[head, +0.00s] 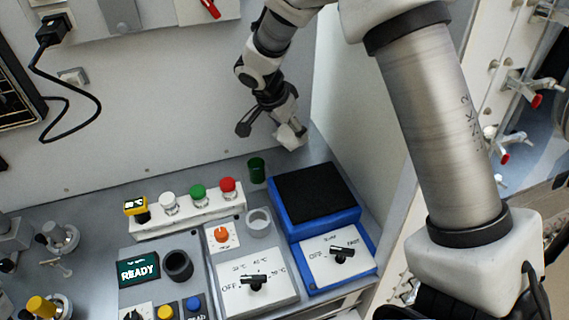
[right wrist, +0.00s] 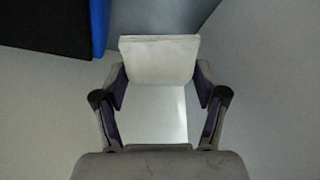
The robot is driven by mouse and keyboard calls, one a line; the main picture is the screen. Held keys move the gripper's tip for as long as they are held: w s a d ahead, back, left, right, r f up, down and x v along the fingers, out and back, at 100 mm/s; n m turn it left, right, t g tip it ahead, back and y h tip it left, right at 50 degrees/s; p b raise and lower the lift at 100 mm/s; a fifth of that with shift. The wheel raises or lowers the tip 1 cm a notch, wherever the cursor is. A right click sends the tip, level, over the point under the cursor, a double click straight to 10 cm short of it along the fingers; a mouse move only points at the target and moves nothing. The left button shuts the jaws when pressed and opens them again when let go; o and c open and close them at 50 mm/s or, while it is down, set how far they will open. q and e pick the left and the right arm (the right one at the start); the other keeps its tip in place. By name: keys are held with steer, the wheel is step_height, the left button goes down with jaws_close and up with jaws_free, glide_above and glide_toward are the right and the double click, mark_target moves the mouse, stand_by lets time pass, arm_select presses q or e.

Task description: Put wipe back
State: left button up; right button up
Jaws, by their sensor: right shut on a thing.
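My right gripper (head: 284,127) hangs in front of the back wall in the head view, above the bench and behind the black-topped blue unit. It is shut on a small white wipe (head: 291,136). In the right wrist view the wipe (right wrist: 158,60) is a pale, flat-looking block, gripped on both sides between the two fingers. It appears clear of the bench top, though its exact height is hard to tell. My left gripper is not in view.
Below the gripper stand a green cup (head: 256,170) and the blue unit with a black top (head: 316,192). A row of white, green and red caps (head: 198,192) stands left. Control panels (head: 256,284) fill the front. The side wall (head: 362,110) is close on the right.

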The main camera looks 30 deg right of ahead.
mark_target(290, 139)
steer(key=f+b, duration=0.1)
steer(key=s+f, duration=0.1)
steer(key=f, duration=0.1)
steer(key=shift+f+b, duration=0.25)
steer(key=shift+b, duration=0.1)
steer(key=f+b, duration=0.1)
steer(key=f, duration=0.3)
steer(key=f+b, duration=0.1)
steer(key=f, duration=0.1)
steer(key=shift+w+d+f+b, duration=0.1)
steer(key=shift+w+f+b, duration=0.05)
steer(key=shift+w+b, duration=0.25)
steer(key=shift+s, duration=0.1)
steer(key=o, duration=0.8)
steer(key=shift+c, duration=0.2)
steer(key=shift+o, duration=0.4)
